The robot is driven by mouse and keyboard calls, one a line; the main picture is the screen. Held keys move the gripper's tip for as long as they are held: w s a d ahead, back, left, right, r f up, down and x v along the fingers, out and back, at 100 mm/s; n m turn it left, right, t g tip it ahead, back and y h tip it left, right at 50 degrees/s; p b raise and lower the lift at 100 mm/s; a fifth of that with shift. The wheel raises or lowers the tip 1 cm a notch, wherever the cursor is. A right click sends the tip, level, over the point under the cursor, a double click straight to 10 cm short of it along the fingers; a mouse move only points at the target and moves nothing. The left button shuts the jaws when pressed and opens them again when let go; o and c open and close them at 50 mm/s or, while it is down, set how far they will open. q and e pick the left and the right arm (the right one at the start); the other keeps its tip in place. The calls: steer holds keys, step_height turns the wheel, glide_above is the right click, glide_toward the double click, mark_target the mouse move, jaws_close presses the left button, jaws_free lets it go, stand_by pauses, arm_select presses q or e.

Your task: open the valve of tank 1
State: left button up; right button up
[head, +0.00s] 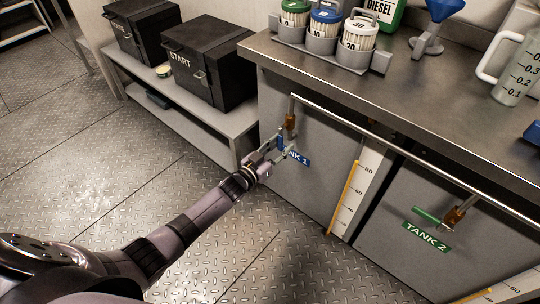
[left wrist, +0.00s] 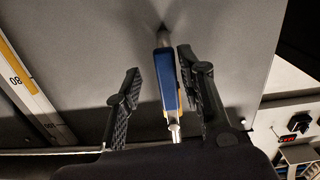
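The tank 1 valve has a brass body (head: 290,121) on a pipe below the counter's front rail. Its blue handle (head: 281,141) hangs down beside the blue tank 1 label (head: 301,159), which my gripper partly covers. My left gripper (head: 285,146) is at the handle. In the left wrist view the blue handle (left wrist: 167,80) lies between the spread fingers of the left gripper (left wrist: 158,64). It is close to the right finger, with a clear gap to the left one; whether it touches the right finger I cannot tell. My right gripper is out of view.
Tank 2 (head: 427,235) stands to the right with a green-handled valve (head: 430,217). A level gauge (head: 354,190) is between the tanks. The steel counter (head: 390,95) overhangs the valves. Black boxes (head: 208,60) sit on a low bench at left. Floor before the tanks is clear.

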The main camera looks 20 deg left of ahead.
arm_select(q)
steer(key=v, duration=1.1)
steer(key=shift+s, duration=0.15)
